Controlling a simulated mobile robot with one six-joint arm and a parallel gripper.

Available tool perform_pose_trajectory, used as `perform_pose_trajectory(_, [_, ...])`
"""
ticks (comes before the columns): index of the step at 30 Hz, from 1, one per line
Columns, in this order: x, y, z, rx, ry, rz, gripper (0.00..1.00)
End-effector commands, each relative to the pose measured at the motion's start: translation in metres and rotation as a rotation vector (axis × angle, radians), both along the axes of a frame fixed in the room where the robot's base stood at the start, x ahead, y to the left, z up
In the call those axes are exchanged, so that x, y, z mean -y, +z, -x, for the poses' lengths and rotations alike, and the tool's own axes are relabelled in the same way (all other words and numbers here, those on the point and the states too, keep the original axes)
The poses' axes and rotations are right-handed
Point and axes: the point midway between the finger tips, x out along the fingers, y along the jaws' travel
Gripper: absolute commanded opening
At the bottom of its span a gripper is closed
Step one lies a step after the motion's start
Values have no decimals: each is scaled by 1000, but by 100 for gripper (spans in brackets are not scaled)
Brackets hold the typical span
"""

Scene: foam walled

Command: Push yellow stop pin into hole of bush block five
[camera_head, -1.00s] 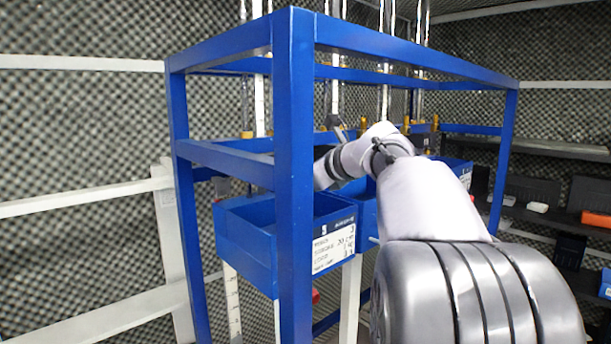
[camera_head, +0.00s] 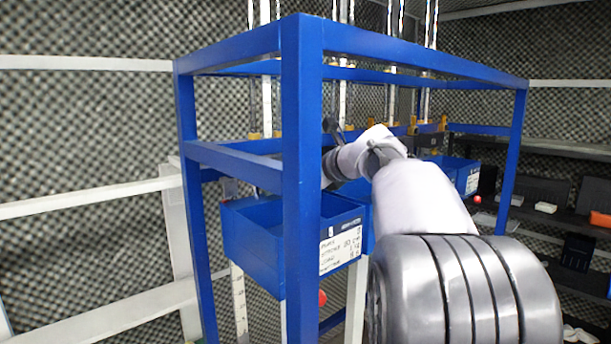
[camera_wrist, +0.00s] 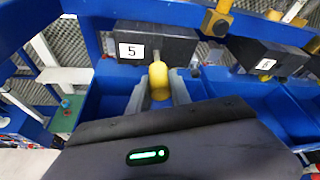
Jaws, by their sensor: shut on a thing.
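In the wrist view my gripper (camera_wrist: 159,90) is shut on the yellow stop pin (camera_wrist: 158,76), whose rounded yellow head sits between the two grey fingers. Just beyond it is bush block five (camera_wrist: 170,42), a dark block with a white label reading 5, fixed on the blue frame. A thin grey shank shows between the yellow head and the block's lower edge. I cannot tell how deep it sits, as the hole is hidden. In the head view my arm reaches into the blue frame and hides the gripper, the pin and the block.
A blue upright post (camera_head: 301,180) stands close left of my arm.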

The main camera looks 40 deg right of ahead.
Motion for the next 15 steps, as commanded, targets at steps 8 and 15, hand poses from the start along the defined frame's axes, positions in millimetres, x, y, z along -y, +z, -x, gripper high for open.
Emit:
perform_pose_trajectory(8, [0,1,-7,0,-1,0,0])
perform_pose_trajectory(15, [0,1,-13,1,0,0,0])
